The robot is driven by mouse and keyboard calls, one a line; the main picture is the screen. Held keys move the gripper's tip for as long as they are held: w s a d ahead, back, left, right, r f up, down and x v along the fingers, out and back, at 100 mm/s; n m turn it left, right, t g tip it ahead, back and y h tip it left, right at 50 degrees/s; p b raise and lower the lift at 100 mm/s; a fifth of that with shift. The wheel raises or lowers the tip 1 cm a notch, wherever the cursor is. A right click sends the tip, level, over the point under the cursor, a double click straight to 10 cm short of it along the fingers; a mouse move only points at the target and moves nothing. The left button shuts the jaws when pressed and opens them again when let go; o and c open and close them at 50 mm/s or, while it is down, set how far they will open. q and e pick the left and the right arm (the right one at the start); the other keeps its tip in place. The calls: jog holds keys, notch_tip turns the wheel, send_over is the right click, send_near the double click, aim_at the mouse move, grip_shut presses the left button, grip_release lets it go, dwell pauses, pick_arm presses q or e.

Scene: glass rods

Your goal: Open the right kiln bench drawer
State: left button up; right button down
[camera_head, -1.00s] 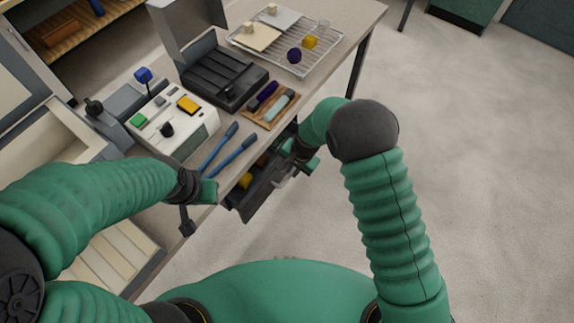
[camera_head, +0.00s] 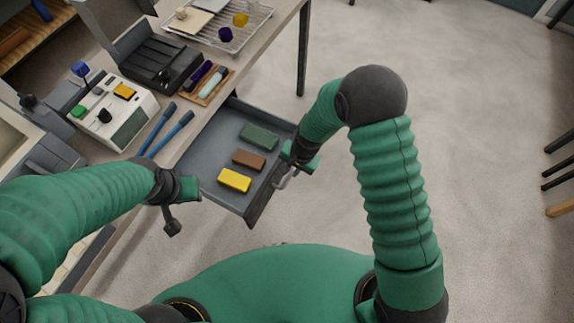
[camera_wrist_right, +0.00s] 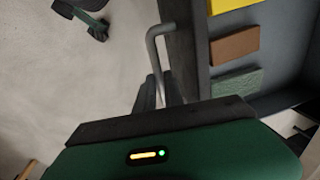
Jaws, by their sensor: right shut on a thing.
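The right kiln bench drawer (camera_head: 207,153) is pulled well out from under the bench top in the head view. Inside lie a green block (camera_head: 259,137), a brown block (camera_head: 249,160) and a yellow block (camera_head: 234,180). My right gripper (camera_head: 288,175) is at the drawer's front and shut on its grey bar handle, which shows in the right wrist view (camera_wrist_right: 152,50). The wrist view also shows the drawer front (camera_wrist_right: 186,55) beside the handle. My left gripper (camera_head: 178,208) hangs left of the drawer, near the bench edge; its finger gap is unclear.
The bench top (camera_head: 262,50) holds a white control box (camera_head: 112,112), a black open case (camera_head: 155,62), a wire rack (camera_head: 245,32), a wooden tray (camera_head: 219,88) and two blue-handled tools (camera_head: 168,135). Clear floor (camera_head: 460,110) lies right of the bench.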

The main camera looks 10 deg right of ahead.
jog(key=shift+d, duration=0.25)
jog(key=c, duration=1.9)
grip_release()
jog(key=shift+a, duration=0.1)
jog(key=o, duration=0.4)
jog(key=shift+s, duration=0.1)
pick_arm(q)
jog(key=shift+s+d, duration=0.1)
jog(key=shift+d, duration=0.05)
pick_arm(e)
jog(key=shift+o, duration=0.2)
jog(key=shift+d, duration=0.2)
pick_arm(q)
jog(key=shift+r+p, duration=0.7)
jog(key=shift+r, duration=0.05)
pick_arm(e)
notch_tip(320, 180, up, 16)
jog(key=s+d, duration=0.2)
jog(key=shift+d+r, duration=0.25)
jog(key=shift+d, duration=0.05)
